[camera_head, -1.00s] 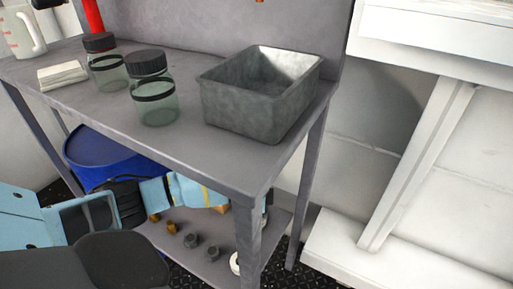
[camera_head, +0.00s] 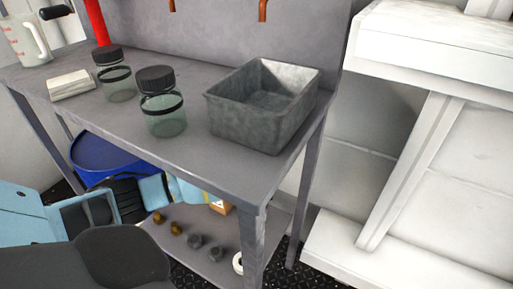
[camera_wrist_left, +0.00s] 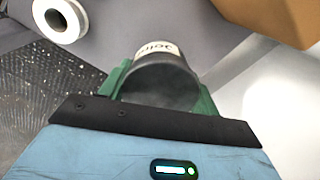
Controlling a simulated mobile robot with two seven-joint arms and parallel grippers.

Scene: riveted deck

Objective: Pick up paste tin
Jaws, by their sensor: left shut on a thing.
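The paste tin (camera_wrist_left: 160,82) is a dark grey cylinder with a white label, partly readable, in the left wrist view. It sits between the green fingers of my left gripper (camera_wrist_left: 162,90), which is shut on it. Whether the tin touches the surface behind it I cannot tell. In the head view my light blue left arm reaches under the bench top. The tin and the fingertips are hidden there. My right gripper is not in view.
The bench (camera_head: 180,155) carries a metal bin (camera_head: 250,125), two lidded jars (camera_head: 163,110) and a measuring jug (camera_head: 25,40). On its lower shelf (camera_head: 210,265) are several small fittings (camera_head: 194,241), a cardboard box (camera_head: 221,207) and a white roll (camera_wrist_left: 60,20). A blue drum (camera_head: 100,155) stands behind.

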